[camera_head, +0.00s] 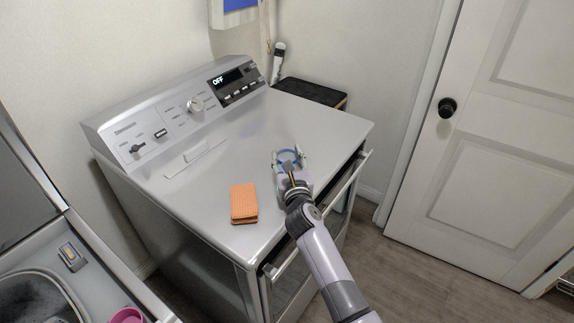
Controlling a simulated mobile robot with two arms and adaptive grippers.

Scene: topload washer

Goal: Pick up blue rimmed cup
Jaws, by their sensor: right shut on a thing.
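The blue-rimmed cup (290,156) is on or just above the top of the machine, near its front right part. Only part of its blue rim shows; my gripper hides most of it. My right gripper (290,160) is around the cup and shut on it, its arm reaching in from the bottom right. I cannot tell whether the cup touches the surface. My left gripper is not in view.
An orange sponge (244,204) lies on the machine top (240,150), left of my right gripper. A control panel (180,110) runs along the back. A sink (35,300) with a pink item (127,316) is at lower left. A white door (490,130) stands at right.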

